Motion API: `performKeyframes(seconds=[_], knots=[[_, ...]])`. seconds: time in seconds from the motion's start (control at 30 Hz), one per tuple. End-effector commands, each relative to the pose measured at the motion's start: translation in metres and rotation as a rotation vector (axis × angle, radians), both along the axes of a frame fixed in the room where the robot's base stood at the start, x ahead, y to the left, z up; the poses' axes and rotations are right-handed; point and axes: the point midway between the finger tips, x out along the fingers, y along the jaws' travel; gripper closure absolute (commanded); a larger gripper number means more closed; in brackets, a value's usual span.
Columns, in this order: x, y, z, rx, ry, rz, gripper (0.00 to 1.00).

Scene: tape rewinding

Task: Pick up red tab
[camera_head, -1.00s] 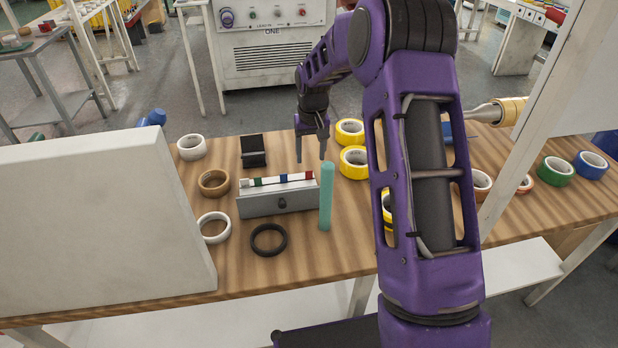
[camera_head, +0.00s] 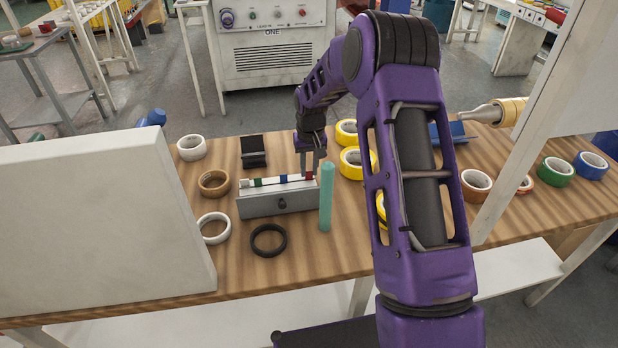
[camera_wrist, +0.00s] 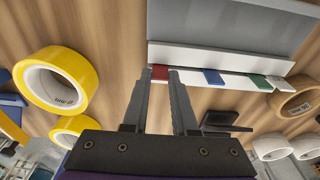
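The red tab (camera_wrist: 160,72) stands at one end of a row of coloured tabs on the grey block (camera_head: 258,204). In the head view its red top (camera_head: 309,176) shows at the right part of the row. My gripper (camera_head: 310,174) points down at it from above. In the wrist view my gripper's fingertips (camera_wrist: 159,79) stand on either side of the red tab, with almost no gap beside it. Whether they press on it cannot be told. The tab's lower part is hidden in the block.
A blue tab (camera_wrist: 213,77) and a green tab (camera_wrist: 260,81) sit beside the red one. Yellow tape rolls (camera_head: 356,163) lie right of my gripper. A black ring (camera_head: 268,240) lies in front.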

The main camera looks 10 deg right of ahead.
Motion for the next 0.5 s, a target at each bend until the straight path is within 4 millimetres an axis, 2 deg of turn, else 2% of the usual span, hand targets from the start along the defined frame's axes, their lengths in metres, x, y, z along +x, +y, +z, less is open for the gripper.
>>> performKeyframes(seconds=[0.03, 0.07, 0.4, 0.5], knots=[[0.0000, 0.0000, 0.0001, 0.000, 0.000, 0.000, 0.95], [0.0000, 0.0000, 0.0001, 0.000, 0.000, 0.000, 1.00], [0.0000, -0.0001, 0.0007, 0.000, 0.000, 0.000, 1.00], [0.0006, -0.0001, 0.0072, 0.000, -0.003, 0.000, 1.00]])
